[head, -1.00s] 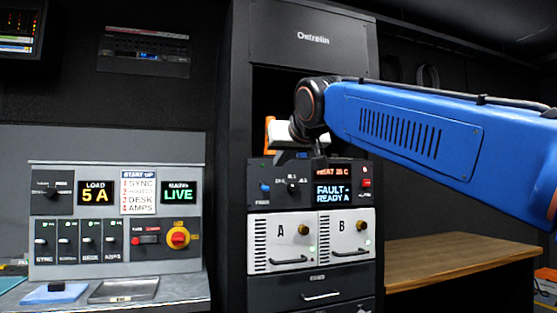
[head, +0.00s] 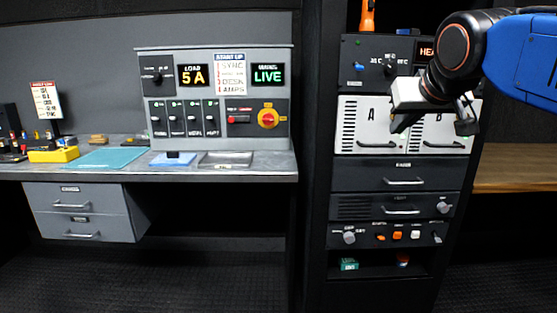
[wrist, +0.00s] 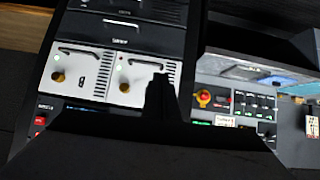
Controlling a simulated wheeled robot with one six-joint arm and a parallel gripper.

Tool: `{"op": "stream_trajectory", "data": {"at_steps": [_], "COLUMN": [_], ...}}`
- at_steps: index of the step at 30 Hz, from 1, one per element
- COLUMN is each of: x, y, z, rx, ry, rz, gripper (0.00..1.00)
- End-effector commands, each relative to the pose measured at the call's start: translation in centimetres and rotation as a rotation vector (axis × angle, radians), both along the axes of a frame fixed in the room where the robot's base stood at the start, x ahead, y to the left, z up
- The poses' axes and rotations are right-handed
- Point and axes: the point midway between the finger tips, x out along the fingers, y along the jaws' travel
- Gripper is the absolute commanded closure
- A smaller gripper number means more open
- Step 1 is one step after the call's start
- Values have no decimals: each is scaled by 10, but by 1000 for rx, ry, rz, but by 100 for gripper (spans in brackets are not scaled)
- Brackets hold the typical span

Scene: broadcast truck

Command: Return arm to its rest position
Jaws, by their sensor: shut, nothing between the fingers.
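My blue arm (head: 522,62) reaches in from the right in the head view, in front of the equipment rack. My gripper (head: 404,124) hangs below the dark wrist joint, in front of the white A module (head: 361,112) and B module (head: 446,140). Part of both modules is hidden by it. In the wrist view my gripper (wrist: 160,88) shows as a dark shape, shut and holding nothing. The A module (wrist: 125,92) and B module (wrist: 70,68) appear there upside down. I cannot tell the exact gap between gripper and rack.
The start-up panel (head: 212,125) stands on the grey desk at left, with a blue pad (head: 173,160) and a metal tray (head: 226,165) before it. A wooden bench (head: 515,182) lies right of the rack. The floor (head: 190,280) before the desk is clear.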

Motion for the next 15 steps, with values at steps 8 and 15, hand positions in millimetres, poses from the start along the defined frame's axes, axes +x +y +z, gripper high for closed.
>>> {"op": "stream_trajectory", "data": {"at_steps": [8,15], "x": [-83,-160], "y": [-16,-22], "z": [-153,-272], "rx": [-1,15], "ry": [226,402], "rz": [-4,-4], "gripper": [100,100]}}
